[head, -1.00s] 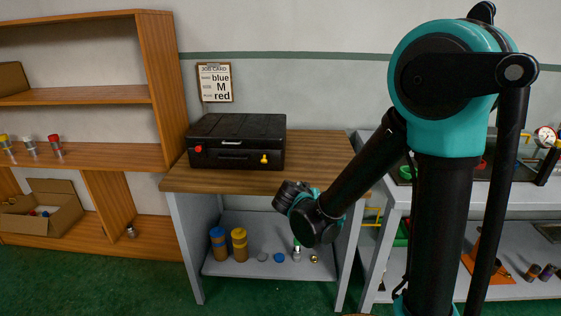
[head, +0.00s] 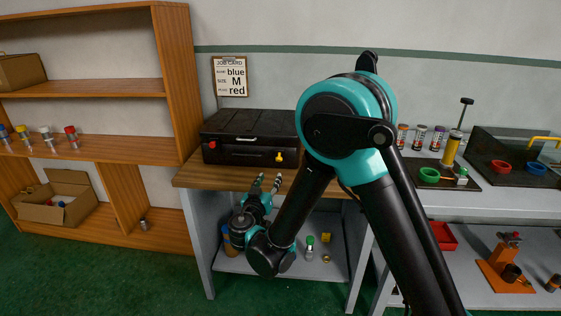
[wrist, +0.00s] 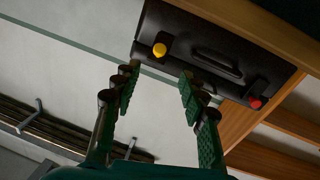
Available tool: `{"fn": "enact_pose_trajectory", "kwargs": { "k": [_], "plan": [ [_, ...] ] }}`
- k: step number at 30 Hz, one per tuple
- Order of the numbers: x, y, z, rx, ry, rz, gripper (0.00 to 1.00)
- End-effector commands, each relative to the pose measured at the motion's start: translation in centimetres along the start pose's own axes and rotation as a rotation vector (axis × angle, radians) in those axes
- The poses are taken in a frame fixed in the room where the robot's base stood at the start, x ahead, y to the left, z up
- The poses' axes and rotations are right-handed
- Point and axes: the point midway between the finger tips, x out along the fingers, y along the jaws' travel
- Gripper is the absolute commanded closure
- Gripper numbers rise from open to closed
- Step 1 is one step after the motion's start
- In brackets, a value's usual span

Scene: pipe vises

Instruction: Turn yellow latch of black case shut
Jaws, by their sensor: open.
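The black case (head: 245,125) lies closed on the wooden top of a workbench. The yellow latch (head: 279,157) is on the right of its front face; it appears about upright, its exact angle too small to tell. In the wrist view, turned over, the yellow latch (wrist: 159,49) shows above the gap between my fingers, on the case front (wrist: 205,50). My gripper (head: 267,181) is open and empty, in front of and below the latch, fingers pointing toward the case. In the wrist view my gripper (wrist: 158,75) shows both fingers spread, apart from the latch.
A red latch (head: 212,145) is on the left of the case front. The wooden benchtop (head: 190,179) edge lies close by my gripper. A job card (head: 230,77) hangs on the wall behind. Shelves (head: 85,88) stand left; a second bench (head: 470,206) with fixtures stands right.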

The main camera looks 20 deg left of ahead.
Motion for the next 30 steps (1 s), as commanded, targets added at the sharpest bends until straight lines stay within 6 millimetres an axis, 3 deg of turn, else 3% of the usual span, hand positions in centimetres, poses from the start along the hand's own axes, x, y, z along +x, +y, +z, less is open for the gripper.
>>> {"fn": "enact_pose_trajectory", "kwargs": {
  "k": [9,18,24,30],
  "plan": [
    [6.6,0.1,0.1,-0.001,-0.002,0.004,0.57],
    [11.8,0.1,0.1,-0.001,-0.002,0.003,0.57],
    [13.6,0.1,0.0,-0.001,-0.002,0.001,0.57],
    [13.9,0.1,0.1,-0.001,-0.002,0.001,0.57]
  ]
}}
